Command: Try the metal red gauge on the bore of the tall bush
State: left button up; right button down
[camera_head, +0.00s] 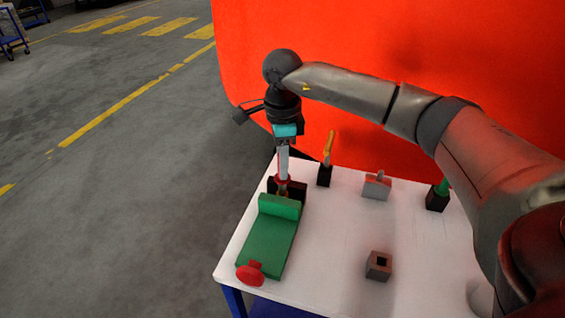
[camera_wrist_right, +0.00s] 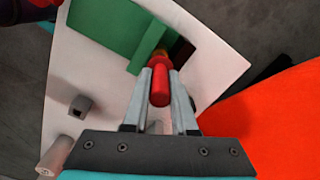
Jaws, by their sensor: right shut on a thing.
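My right gripper (camera_head: 284,178) is shut on the red gauge (camera_wrist_right: 160,88) and points down over the far end of a green vise (camera_head: 266,247). In the wrist view the red handle sits between the two fingers of my right gripper (camera_wrist_right: 160,76). My left gripper is not in view.
A yellow-handled tool (camera_head: 328,148) stands in a black block right of the vise. Farther right are a grey block (camera_head: 377,187) and a green-handled tool (camera_head: 442,187). A holed grey block (camera_head: 378,265) stands nearer. The white tabletop (camera_head: 330,235) is clear between them.

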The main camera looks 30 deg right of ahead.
jog(key=shift+f, duration=0.15)
jog(key=shift+r+p, duration=2.4)
jog(key=shift+r, duration=0.7)
